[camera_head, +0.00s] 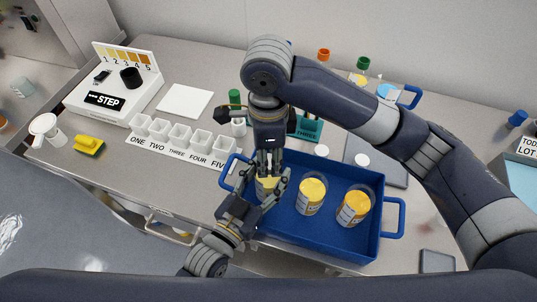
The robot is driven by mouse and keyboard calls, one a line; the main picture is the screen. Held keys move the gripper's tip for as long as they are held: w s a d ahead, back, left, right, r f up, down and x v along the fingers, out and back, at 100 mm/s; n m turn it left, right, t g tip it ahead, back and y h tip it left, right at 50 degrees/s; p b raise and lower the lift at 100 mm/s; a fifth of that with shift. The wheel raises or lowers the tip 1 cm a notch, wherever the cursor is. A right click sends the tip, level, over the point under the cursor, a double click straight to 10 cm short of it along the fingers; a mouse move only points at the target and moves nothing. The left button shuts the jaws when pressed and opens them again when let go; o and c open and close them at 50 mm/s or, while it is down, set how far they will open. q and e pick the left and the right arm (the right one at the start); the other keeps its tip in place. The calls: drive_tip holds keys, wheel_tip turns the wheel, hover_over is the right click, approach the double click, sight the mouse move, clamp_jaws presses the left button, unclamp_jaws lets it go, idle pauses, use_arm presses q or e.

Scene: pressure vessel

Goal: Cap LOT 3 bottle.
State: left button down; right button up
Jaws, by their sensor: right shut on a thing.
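Three clear bottles with yellow contents and white labels stand in a blue tray (318,247): a left one (266,187), a middle one (311,196) and a right one (353,208). The lot numbers are too small to read. My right gripper (269,171) points down over the left bottle's mouth, shut on what seems a cap, which the fingers hide. My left gripper (262,193) is low at the left bottle with fingers beside it; whether they grip is unclear. White round caps (321,151) (362,160) lie behind the other bottles, which look open on top.
A white strip of numbered cups (180,138), a STEP box (112,90), a yellow block (89,145) and a white plate (185,101) stand left. A teal rack (309,127) and bottles with orange (323,55) and green (363,63) caps stand behind. My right arm spans the right side.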

idle(0.3)
drive_tip(key=o, duration=0.7)
drive_tip(key=shift+r, duration=2.25)
drive_tip(key=shift+c, duration=0.3)
